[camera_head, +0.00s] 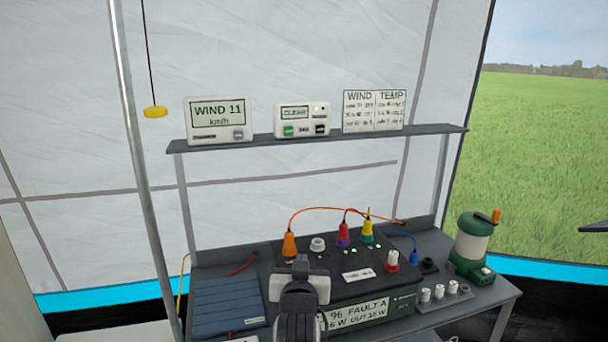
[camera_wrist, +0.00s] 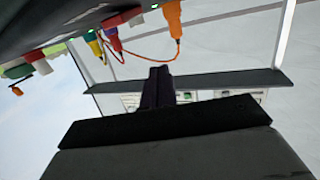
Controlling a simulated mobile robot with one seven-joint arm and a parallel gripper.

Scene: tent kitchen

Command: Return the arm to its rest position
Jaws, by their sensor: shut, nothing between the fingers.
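My arm rises from the bottom middle of the head view, in front of a black box with coloured plugs (camera_head: 345,265). My gripper (camera_head: 300,262) points away from the camera toward the box's left part. In the wrist view my gripper (camera_wrist: 159,75) shows as one dark narrow shape with its fingers together and nothing seen in them. That view is upside down, with the box's plugs along the top left. From the head view I cannot tell whether the gripper touches the box or is just above it.
A shelf (camera_head: 320,137) above carries a wind display (camera_head: 218,120), a clear panel (camera_head: 303,120) and a chart (camera_head: 374,110). An orange cable (camera_head: 340,210) arches over the box.

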